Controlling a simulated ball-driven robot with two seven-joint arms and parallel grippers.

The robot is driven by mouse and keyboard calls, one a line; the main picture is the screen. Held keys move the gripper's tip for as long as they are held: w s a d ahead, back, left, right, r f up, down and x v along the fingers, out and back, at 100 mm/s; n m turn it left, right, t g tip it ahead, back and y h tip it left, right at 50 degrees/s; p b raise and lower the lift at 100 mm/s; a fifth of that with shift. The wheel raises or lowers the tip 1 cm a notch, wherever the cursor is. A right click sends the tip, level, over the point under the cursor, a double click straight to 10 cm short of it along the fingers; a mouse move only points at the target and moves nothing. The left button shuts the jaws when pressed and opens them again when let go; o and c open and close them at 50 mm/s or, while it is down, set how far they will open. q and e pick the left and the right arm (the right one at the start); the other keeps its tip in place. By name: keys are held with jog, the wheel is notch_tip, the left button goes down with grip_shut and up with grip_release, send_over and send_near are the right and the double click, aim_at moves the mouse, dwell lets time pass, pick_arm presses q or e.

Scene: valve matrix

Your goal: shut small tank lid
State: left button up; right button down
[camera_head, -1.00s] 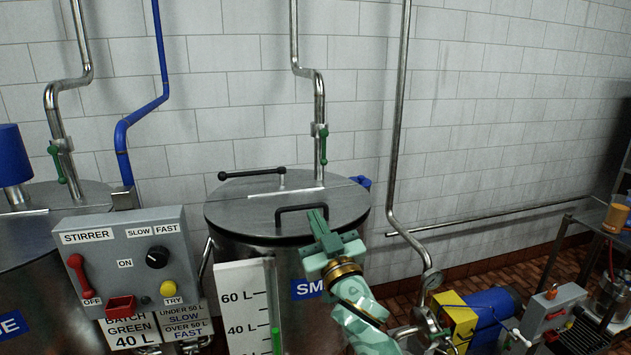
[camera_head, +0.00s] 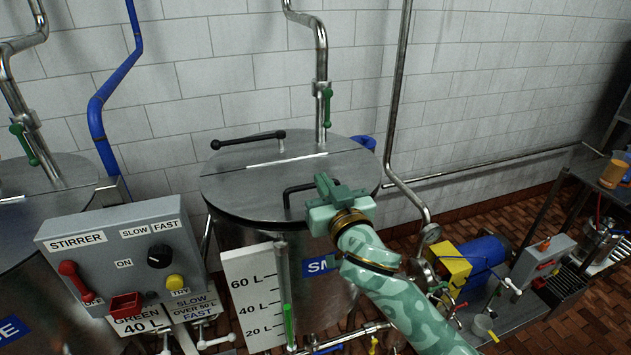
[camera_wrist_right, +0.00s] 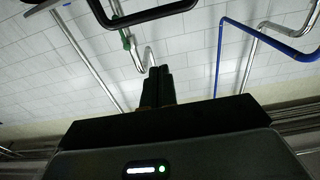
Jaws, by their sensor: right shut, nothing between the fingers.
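The small tank (camera_head: 232,237) is a steel drum in the middle of the head view, with a blue sign partly behind my right arm. Its round steel lid (camera_head: 240,192) lies flat across the top, with no clear gap at the front rim. The lid's black handle (camera_head: 286,194) is at the front half; it also shows in the right wrist view (camera_wrist_right: 150,18). My right gripper (camera_head: 322,182) is shut and empty, over the lid's front right edge beside the handle. Its fingers show in the wrist view (camera_wrist_right: 158,80), apart from the handle. Contact with the lid cannot be told. My left gripper is not in view.
A stirrer box (camera_head: 125,255) stands front left, beside another tank (camera_head: 60,220). Pipes with a green valve handle (camera_head: 327,105) rise behind the lid. A black lever (camera_head: 248,140) sits at the lid's back.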

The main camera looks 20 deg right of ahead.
send_over(316, 196)
jog(key=s+a, duration=0.1)
jog(key=s, duration=0.2)
jog(key=shift+a+r, duration=0.2)
notch_tip(316, 196, down, 3)
jog(key=shift+s+f, duration=0.1)
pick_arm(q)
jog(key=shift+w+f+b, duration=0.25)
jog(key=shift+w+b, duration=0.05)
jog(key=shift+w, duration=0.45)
pick_arm(e)
jog(key=shift+s+f, duration=0.2)
jog(key=shift+f, duration=0.2)
jog(key=f+b, duration=0.1)
jog(key=b, duration=0.2)
jog(key=f+t+b, duration=0.1)
jog(key=f+b, duration=0.1)
jog(key=b, duration=0.1)
jog(key=shift+s+f, duration=0.15)
jog(key=shift+s, duration=0.2)
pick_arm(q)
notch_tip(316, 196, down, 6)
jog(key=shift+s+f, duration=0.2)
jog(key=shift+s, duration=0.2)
pick_arm(e)
jog(key=shift+r, duration=0.25)
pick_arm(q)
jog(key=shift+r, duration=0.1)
